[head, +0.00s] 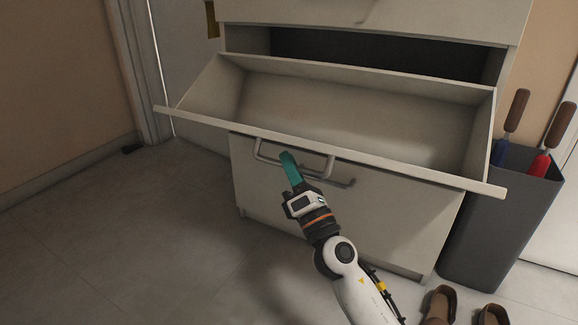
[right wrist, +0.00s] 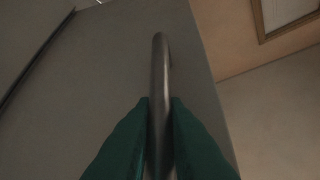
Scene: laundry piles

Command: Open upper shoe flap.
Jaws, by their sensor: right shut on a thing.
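A pale shoe cabinet has a flap (head: 190,119) tilted far outward, with its empty inside showing. A metal bar handle (head: 325,165) is on the outer face of this flap, below its top edge. My right gripper (head: 288,160) has its green fingers at the left part of the handle. In the right wrist view the green fingers (right wrist: 160,140) are shut around the handle bar (right wrist: 160,70). My left gripper is in neither view.
A lower flap (head: 400,215) of the cabinet is shut. A dark bin (head: 500,225) with umbrellas, one with a red part (head: 540,165), stands close on the right. Brown shoes (head: 440,303) lie on the floor at the bottom right. The floor (head: 110,230) at the left is clear.

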